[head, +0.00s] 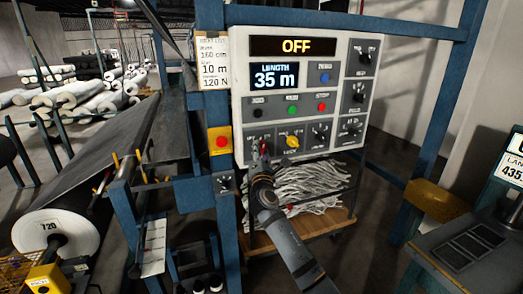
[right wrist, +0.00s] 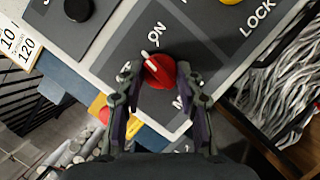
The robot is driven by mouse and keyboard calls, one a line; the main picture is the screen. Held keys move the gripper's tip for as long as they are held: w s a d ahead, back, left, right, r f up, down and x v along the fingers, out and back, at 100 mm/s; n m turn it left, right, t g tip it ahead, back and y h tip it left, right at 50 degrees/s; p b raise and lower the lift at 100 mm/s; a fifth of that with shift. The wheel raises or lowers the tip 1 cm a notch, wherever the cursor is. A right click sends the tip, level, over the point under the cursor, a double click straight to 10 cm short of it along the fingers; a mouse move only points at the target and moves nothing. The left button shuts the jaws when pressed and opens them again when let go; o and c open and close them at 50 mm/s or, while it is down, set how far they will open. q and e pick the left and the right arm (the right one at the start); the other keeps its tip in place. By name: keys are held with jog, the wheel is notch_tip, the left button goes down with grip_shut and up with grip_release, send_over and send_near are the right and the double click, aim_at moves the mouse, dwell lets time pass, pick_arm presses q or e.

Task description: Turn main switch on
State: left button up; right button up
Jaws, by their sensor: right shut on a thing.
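The white control panel (head: 238,100) stands upright in the head view. The main switch is a round red knob (right wrist: 160,72) with a pale pointer mark, on a dark plate at the panel's lower left; "ON" is printed above it in the right wrist view. My right gripper (right wrist: 158,84) is shut on this red knob, one finger on each side. In the head view my right gripper (head: 262,163) reaches up to the panel's lower edge and hides most of the knob. The panel's top display (head: 295,46) reads "OFF". My left gripper is not in view.
A yellow lock knob (head: 292,141) sits right of the switch, with push buttons above. A yellow box with a red button (head: 220,141) is on the post at left. A cart of pale strips (head: 315,185) stands below the panel. Blue frame posts flank it.

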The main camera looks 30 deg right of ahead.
jog(key=shift+a+r+m+g+p, duration=0.1)
jog(key=shift+m+g+p, duration=0.5)
jog(key=shift+m, duration=0.75)
jog(key=shift+d+r+m+g+p, duration=0.15)
jog(key=shift+m+g+p, duration=0.4)
jog(key=shift+m, duration=0.75)
jog(key=shift+a+r+m+g+p, duration=0.15)
jog(key=shift+m+g+p, duration=0.45)
jog(key=shift+m, duration=0.75)
jog(key=shift+f, duration=0.1)
jog(key=o, duration=1.2)
jog(key=v, duration=1.2)
